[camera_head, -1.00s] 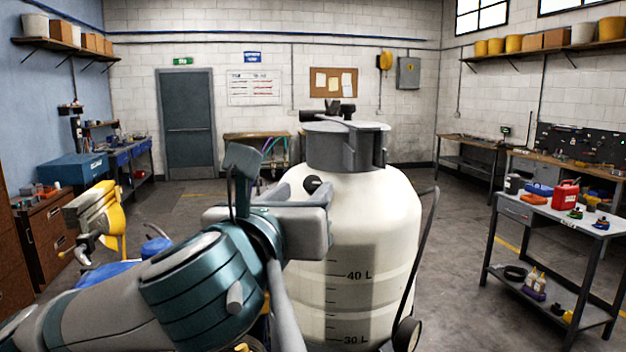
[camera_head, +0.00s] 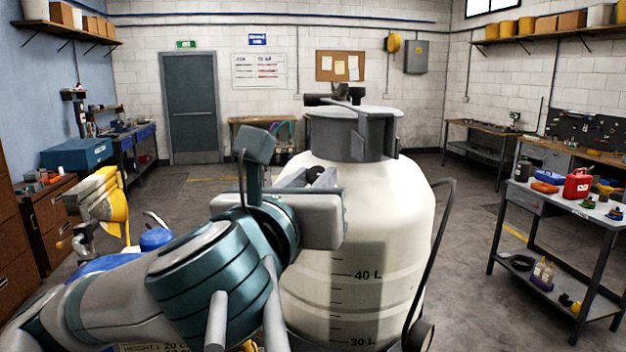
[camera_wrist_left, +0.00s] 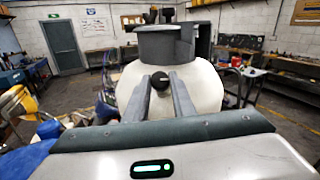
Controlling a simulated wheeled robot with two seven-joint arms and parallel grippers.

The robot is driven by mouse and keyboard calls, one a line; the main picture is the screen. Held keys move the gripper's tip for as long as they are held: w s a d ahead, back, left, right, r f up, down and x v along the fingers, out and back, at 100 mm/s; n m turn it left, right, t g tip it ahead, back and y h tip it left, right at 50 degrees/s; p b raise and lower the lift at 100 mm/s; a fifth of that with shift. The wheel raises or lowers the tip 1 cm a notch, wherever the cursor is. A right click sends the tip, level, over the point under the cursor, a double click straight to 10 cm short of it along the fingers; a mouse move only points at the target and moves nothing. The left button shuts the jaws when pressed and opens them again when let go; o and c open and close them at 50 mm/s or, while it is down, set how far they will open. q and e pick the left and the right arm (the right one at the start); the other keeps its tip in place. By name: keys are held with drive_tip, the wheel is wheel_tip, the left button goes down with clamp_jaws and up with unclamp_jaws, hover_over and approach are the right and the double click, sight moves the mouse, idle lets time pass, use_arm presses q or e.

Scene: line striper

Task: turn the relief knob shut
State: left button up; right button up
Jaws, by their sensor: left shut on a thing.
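The relief knob is a small dark round knob (camera_head: 315,174) on the left shoulder of the cream tank (camera_head: 380,225). My left gripper (camera_head: 306,178) reaches it from the left and is shut on it. The wrist and gripper body hide part of the knob in the head view. In the left wrist view the dark knob (camera_wrist_left: 160,76) sits between the tips of the two grey fingers (camera_wrist_left: 160,80), against the pale tank (camera_wrist_left: 205,88). Its turn angle cannot be told. My right gripper is not in view.
A grey collar and cap (camera_head: 352,132) top the tank. A dark curved handle (camera_head: 437,240) and a wheel stand at its right. A steel cart (camera_head: 560,220) with a red can is farther right. A yellow-and-blue machine part (camera_head: 105,205) lies left of my arm. Open floor lies behind.

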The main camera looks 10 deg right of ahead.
use_arm(q)
drive_tip(key=n+y+b, duration=0.1)
drive_tip(key=n, duration=0.1)
drive_tip(key=n+t+y+b, duration=0.1)
drive_tip(key=n+y, duration=0.1)
drive_tip(key=shift+d, duration=0.2)
drive_tip(key=o, duration=0.8)
drive_tip(key=shift+o, duration=1.1)
